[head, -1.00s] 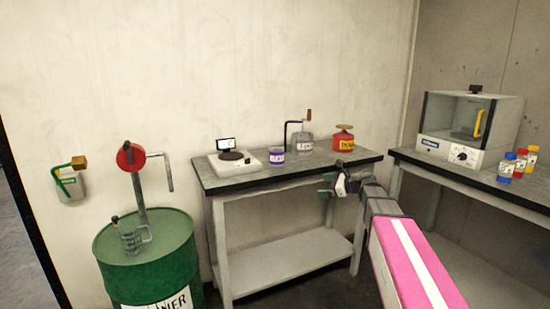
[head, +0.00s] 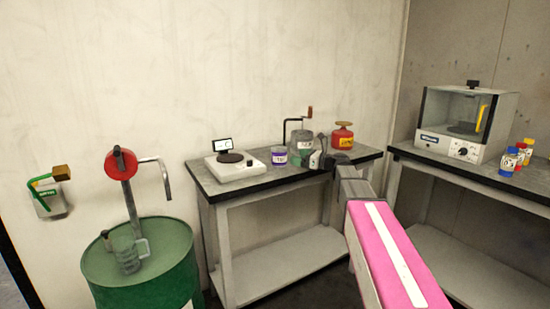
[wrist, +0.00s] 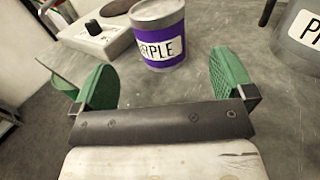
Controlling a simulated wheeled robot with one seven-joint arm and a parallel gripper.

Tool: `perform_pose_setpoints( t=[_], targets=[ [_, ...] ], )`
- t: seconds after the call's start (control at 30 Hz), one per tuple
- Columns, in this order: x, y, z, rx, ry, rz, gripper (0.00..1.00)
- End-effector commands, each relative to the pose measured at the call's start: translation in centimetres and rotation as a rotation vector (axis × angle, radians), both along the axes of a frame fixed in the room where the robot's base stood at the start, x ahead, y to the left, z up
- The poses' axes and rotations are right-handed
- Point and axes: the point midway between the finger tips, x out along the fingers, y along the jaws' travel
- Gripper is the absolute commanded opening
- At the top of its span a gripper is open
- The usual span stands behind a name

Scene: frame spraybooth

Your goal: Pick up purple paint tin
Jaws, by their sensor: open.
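The purple paint tin (head: 279,157) stands upright on the grey table, just right of the white scale. In the wrist view the tin (wrist: 162,52), with a grey lid and a label ending in "PLE", stands beyond and between the green finger pads. My gripper (wrist: 160,80) is open and empty, its pads apart on either side of the near space before the tin. In the head view my gripper (head: 312,158) is over the table at the right of the tin, partly covering the grey can behind.
The scale (head: 238,168) stands left of the tin. A green drum (head: 140,265) is at left; a glass-fronted machine (head: 465,123) is at right.

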Motion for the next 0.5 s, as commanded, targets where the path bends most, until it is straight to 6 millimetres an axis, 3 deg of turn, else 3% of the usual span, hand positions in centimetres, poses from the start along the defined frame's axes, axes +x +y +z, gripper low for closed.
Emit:
perform_pose_setpoints(
  t=[0.3, 0.5],
  targets=[
    [1.8, 4.1, 0.0, -0.001, -0.001, 0.002, 1.00],
    [2.2, 5.1, 0.1, -0.001, -0.001, 0.001, 1.00]
  ],
)
